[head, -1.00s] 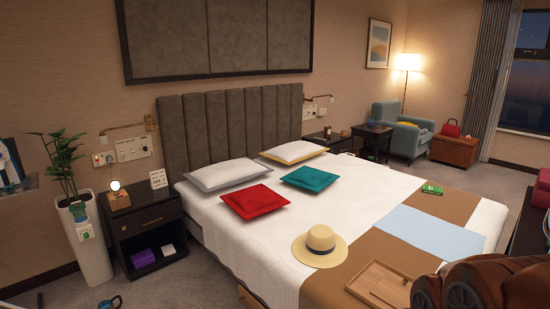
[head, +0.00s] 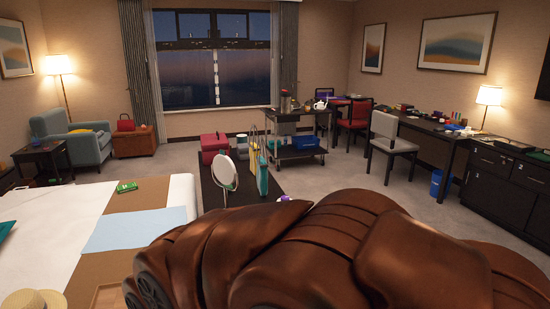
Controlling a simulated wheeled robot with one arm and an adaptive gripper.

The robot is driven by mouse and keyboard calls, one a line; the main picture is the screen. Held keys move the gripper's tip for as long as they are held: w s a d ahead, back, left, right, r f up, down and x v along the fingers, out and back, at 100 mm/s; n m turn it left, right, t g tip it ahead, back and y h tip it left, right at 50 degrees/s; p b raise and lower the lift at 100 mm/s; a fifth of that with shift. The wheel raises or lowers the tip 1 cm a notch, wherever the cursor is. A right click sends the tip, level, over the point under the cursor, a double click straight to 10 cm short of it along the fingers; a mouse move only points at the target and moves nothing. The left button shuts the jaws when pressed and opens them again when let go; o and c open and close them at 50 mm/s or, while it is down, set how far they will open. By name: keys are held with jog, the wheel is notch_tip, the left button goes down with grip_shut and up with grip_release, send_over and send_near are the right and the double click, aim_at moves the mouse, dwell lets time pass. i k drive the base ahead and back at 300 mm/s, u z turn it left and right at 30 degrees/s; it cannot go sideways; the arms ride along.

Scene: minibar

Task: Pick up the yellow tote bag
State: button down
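Upright bags with tall handles stand on a dark low surface beyond the bed in the head view. One looks yellow (head: 254,158) and is partly hidden by a teal bag (head: 263,180) in front of it. The yellow one is small and far off, so I cannot be sure it is the tote bag. My gripper is not in view. Nothing is seen touching the bags.
A round mirror (head: 226,172) stands left of the bags, and a red box (head: 215,146) behind it. A dark trolley (head: 297,153) is to the right. The bed (head: 60,215) fills the left. Carpet (head: 345,175) is open before the chairs. The lower foreground is blocked.

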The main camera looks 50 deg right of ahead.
aim_at(253, 146)
jog(key=z, duration=4.1)
jog(key=i, duration=2.65)
jog(key=u, duration=2.55)
